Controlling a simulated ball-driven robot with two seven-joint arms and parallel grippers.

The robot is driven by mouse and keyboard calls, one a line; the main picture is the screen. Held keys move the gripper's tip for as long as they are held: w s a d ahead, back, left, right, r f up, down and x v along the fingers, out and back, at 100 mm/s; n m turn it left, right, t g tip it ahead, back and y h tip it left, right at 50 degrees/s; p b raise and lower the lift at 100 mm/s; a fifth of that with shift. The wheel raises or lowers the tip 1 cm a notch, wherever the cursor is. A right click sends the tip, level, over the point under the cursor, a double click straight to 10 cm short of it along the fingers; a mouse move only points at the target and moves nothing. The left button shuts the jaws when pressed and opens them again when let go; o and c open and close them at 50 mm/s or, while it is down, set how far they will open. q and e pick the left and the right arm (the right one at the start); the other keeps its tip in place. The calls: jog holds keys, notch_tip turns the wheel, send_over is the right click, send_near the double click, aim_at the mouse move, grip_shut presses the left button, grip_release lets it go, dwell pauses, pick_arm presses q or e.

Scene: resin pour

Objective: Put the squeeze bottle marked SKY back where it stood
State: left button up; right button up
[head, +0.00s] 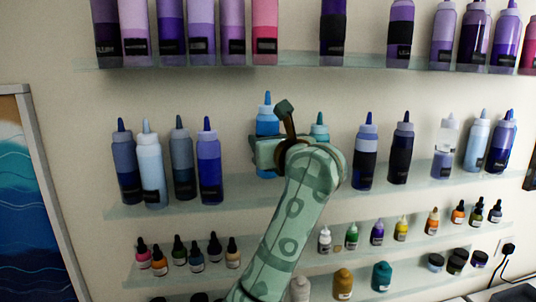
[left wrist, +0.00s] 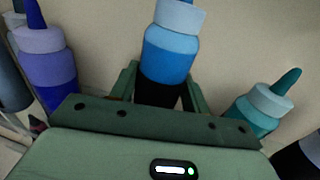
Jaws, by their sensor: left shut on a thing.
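A bright blue squeeze bottle (head: 267,125) with a blue tip is upright at the middle shelf, between a deep blue bottle (head: 208,160) and a teal bottle (head: 320,130). My left gripper (head: 267,155) is shut around its lower body. In the left wrist view the bottle (left wrist: 172,55) stands between the fingers (left wrist: 160,88) with a dark band low on it. I cannot read a SKY marking. My right gripper is not in view.
The middle glass shelf (head: 240,200) holds bottles on both sides of my gripper. The teal bottle (left wrist: 262,108) is close on the right, the deep blue one (left wrist: 45,65) on the left. An upper shelf (head: 280,62) holds purple bottles; small dropper bottles stand below.

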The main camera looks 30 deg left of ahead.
pick_arm(q)
notch_tip(320, 180, down, 3)
jog(key=shift+s+d+f+p, duration=0.1)
jog(key=shift+d+p, duration=0.05)
jog(key=shift+p, duration=0.35)
jog(key=shift+f+p, duration=0.25)
jog(key=shift+p, duration=0.15)
jog(key=shift+w+a+f, duration=0.2)
jog(key=shift+a+f, duration=0.05)
jog(key=shift+f, duration=0.1)
jog(key=shift+d, duration=0.1)
jog(key=o, duration=0.6)
jog(key=shift+f, duration=0.15)
jog(key=o, duration=0.3)
jog(key=shift+o, duration=0.2)
